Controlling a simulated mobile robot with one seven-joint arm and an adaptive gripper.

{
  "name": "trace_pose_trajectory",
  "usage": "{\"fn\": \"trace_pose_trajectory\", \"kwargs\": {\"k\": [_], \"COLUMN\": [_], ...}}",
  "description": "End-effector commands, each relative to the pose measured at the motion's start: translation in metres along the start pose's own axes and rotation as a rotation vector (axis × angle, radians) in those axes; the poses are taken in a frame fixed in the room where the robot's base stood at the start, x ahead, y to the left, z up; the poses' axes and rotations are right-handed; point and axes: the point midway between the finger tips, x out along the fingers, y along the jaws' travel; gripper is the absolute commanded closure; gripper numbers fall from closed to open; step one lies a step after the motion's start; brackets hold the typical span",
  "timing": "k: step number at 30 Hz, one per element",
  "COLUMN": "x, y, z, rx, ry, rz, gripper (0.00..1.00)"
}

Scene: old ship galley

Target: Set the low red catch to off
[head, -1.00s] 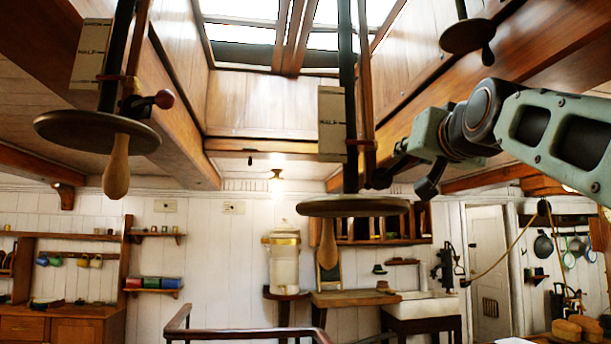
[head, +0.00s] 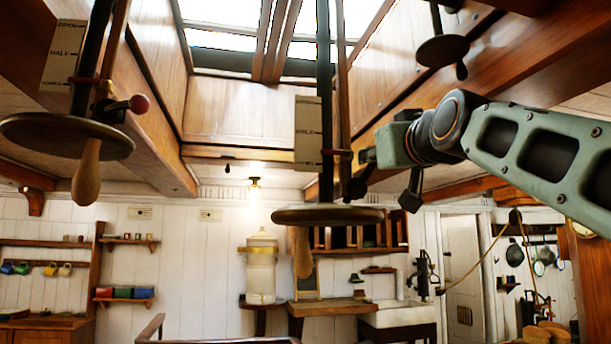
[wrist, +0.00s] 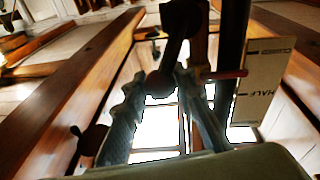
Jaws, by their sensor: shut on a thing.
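A catch lever with a red ball knob (head: 139,104) sits on the left hanging column, above its round disc, and sticks out to the right. My gripper (head: 360,172) is at the middle column, well right of that red knob. In the wrist view its two ridged fingers (wrist: 160,88) are shut on the round end of a dark lever (wrist: 174,48), which looks black, not red. This dark lever also shows in the head view (head: 355,187), just above the middle disc. The fingertips are small and partly hidden in the head view.
The middle column has a round disc (head: 325,216) with a wooden handle below and a marked scale plate (head: 308,132) beside it. The left disc (head: 67,136) hangs similarly. Another disc (head: 443,50) hangs at upper right. Heavy wooden beams flank the skylight.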

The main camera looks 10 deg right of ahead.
Motion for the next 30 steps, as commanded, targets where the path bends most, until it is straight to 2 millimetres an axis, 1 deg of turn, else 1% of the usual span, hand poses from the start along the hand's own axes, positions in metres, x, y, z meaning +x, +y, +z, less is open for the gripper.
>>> {"fn": "trace_pose_trajectory", "kwargs": {"k": [5, 6, 10, 11, 25, 30], "x": [0.0000, 0.0000, 0.0000, 0.0000, 0.0001, 0.0000], "y": [0.0001, 0.0001, 0.0001, 0.0001, -0.0001, 0.0040], "z": [0.0007, 0.0007, 0.0006, 0.0006, 0.0004, 0.0031], "rx": [0.000, 0.001, 0.001, 0.001, 0.007, 0.071], "ry": [-0.002, -0.002, -0.001, -0.001, -0.001, -0.009], "rz": [0.000, 0.000, 0.000, 0.000, 0.000, 0.013], "gripper": [1.00, 0.74, 0.59, 0.58, 0.58, 0.58]}}
